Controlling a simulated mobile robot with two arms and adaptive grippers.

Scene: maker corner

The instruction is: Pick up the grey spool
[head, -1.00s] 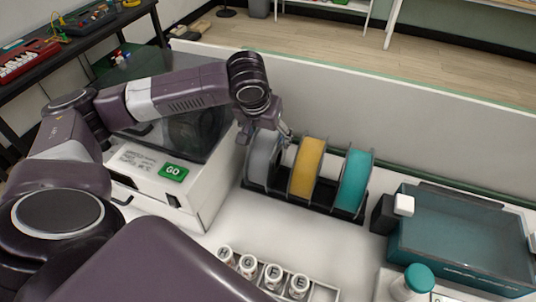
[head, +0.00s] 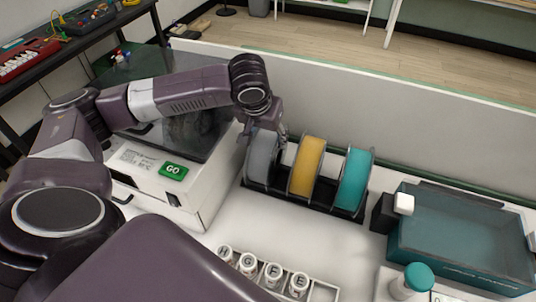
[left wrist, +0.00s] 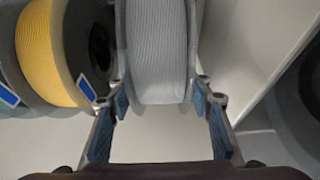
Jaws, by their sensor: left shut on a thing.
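The grey spool (head: 262,157) stands upright at the left end of a black rack (head: 318,199), beside a yellow spool (head: 306,167) and a teal spool (head: 354,179). My left gripper (head: 266,134) is at the top of the grey spool. In the left wrist view, the grey spool (left wrist: 158,50) lies between the two fingers of my left gripper (left wrist: 161,105), which is shut on it across its width. The yellow spool (left wrist: 45,52) is close to the left finger there. My right gripper is not in view.
A white machine with a green GO label (head: 173,170) stands close left of the rack. A teal bin (head: 460,240) stands to the right. Lettered jars (head: 248,264) sit in a tray in front. A low wall (head: 400,120) runs behind.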

